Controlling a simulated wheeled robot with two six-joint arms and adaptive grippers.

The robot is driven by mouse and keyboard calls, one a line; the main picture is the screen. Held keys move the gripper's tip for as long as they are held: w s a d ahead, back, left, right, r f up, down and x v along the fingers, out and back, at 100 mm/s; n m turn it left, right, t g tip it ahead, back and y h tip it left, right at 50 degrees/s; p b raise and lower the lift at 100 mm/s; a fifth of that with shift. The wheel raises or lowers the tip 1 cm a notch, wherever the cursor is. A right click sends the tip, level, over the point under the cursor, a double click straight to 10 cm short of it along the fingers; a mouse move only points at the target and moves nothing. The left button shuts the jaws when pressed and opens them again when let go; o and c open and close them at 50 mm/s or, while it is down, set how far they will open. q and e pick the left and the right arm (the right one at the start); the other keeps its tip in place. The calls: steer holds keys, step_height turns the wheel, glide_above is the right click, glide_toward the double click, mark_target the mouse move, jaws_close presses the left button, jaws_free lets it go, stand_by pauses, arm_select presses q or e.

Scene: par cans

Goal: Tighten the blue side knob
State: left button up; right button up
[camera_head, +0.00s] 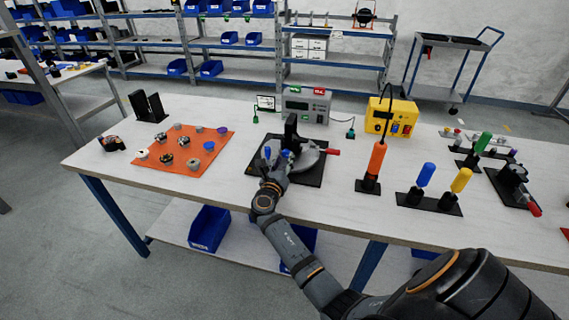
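A fixture stands on a black base plate (312,177) on the white table. It has a grey round part (308,158), a black upright block (291,130) and a red-tipped handle (333,152). Small blue parts show at its left side, one of them a blue knob-like piece (267,152); they are too small to tell apart clearly. My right gripper (277,162) reaches in from the front and is at the fixture's left side, close to the blue parts. Its fingers are tiny and partly hidden, so their opening and any contact cannot be told. My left gripper is not in view.
An orange mat (200,168) with several small parts lies to the left. A grey meter box (306,104) and a yellow box (391,115) stand behind. An orange-handled tool (376,160) and blue (426,174) and yellow (461,180) handled tools stand to the right.

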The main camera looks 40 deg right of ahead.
steer(key=shift+w+d, duration=0.3)
steer(key=shift+d, duration=0.1)
jaws_close()
steer(key=shift+m, duration=0.4)
steer(key=m, duration=0.2)
steer(key=shift+m, duration=0.3)
steer(key=shift+m+b, duration=0.65)
steer(key=shift+m, duration=1.15)
